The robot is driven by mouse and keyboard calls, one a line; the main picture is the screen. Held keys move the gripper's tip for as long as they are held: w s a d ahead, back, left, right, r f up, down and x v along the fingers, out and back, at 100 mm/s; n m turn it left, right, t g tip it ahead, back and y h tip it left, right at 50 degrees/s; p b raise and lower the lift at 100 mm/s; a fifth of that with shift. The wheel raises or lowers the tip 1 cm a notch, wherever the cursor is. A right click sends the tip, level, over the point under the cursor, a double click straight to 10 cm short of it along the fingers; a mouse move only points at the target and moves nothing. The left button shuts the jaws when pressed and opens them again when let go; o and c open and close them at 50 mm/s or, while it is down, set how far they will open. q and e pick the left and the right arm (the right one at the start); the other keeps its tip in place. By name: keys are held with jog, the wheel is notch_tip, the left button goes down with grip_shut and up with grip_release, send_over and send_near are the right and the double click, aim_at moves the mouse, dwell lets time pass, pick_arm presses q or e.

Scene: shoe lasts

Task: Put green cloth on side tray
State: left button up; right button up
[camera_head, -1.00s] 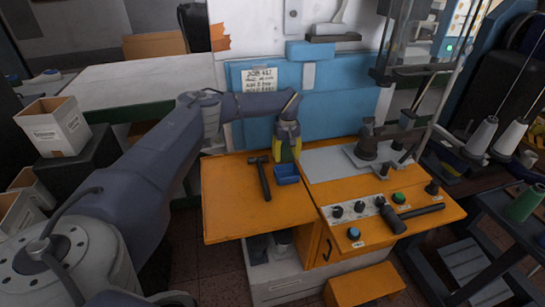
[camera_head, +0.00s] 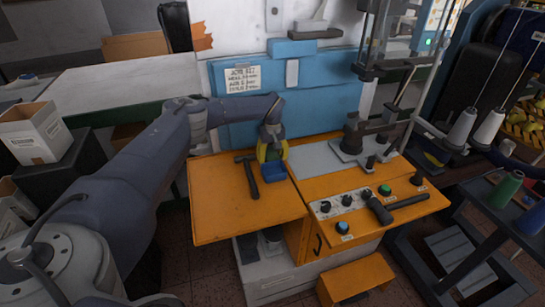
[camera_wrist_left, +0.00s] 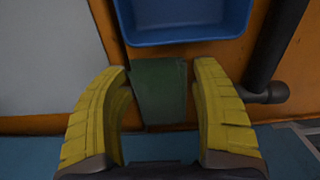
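My left gripper (camera_head: 272,154) is above the back of the orange worktable, just behind a small blue tray (camera_head: 277,170). In the left wrist view its two yellow fingers (camera_wrist_left: 160,88) stand apart. The green cloth (camera_wrist_left: 158,92) lies between them, with narrow gaps on both sides. The cloth is a dark green, roughly square piece close to the edge of the blue tray (camera_wrist_left: 185,38). In the head view the gripper hides most or all of the cloth. My right gripper is not in view.
A hammer (camera_head: 250,178) lies left of the blue tray, and its handle is close to the right finger in the wrist view. Knobs and a lever (camera_head: 400,203) are at the front right of the orange table (camera_head: 225,212). The table's left part is mostly clear.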

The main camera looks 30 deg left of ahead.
aim_at(273, 155)
pick_arm(q)
jog(key=shift+d, duration=0.15)
jog(key=shift+w+r, duration=0.1)
jog(key=shift+r, duration=0.15)
notch_tip(273, 155, up, 12)
dwell(0.5)
